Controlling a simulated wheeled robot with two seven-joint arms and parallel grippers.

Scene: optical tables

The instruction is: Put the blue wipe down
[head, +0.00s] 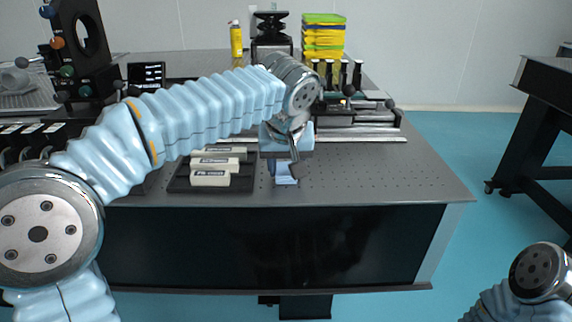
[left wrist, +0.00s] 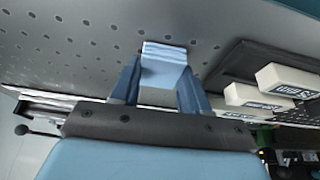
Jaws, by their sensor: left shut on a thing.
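The blue wipe (left wrist: 163,68) is a light blue folded piece between the two fingers of my left gripper (left wrist: 160,85) in the left wrist view. The gripper is shut on it. In the head view the wipe (head: 286,180) shows under the left gripper (head: 285,165), low over the front part of the optical table (head: 370,185). I cannot tell whether the wipe touches the table top. My right gripper is not in view; only part of my right arm shows at the lower right.
A dark tray (head: 185,186) with several white blocks (head: 210,178) lies just left of the wipe. A rail stage (head: 360,115) stands behind. A yellow can (head: 236,40) and stacked yellow boxes (head: 323,40) are at the back. The table's front right is clear.

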